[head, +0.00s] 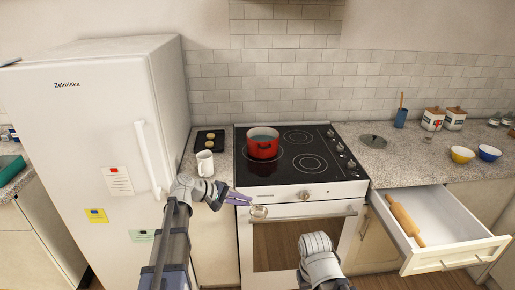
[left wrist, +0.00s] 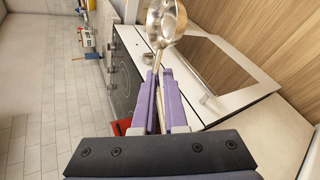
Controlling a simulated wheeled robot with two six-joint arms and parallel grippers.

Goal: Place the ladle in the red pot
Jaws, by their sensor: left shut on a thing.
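The red pot (head: 263,146) stands on the back left part of the black cooktop, open at the top. My left gripper (head: 240,199) is in front of the stove, lower than the pot and nearer to me. It is shut on the metal ladle (head: 259,212), whose round bowl sticks out past the purple fingertips, in front of the oven's upper edge. In the left wrist view the ladle (left wrist: 164,20) extends beyond the fingers (left wrist: 158,85), and a red patch of the pot (left wrist: 121,127) shows beside them. Of my right arm only links show; its gripper is out of sight.
The stove (head: 300,190) has an oven handle close to the ladle. A white mug (head: 205,163) stands left of the cooktop, beside the fridge (head: 100,150). An open drawer (head: 440,240) with a rolling pin (head: 406,224) juts out at right. Bowls and jars stand on the right counter.

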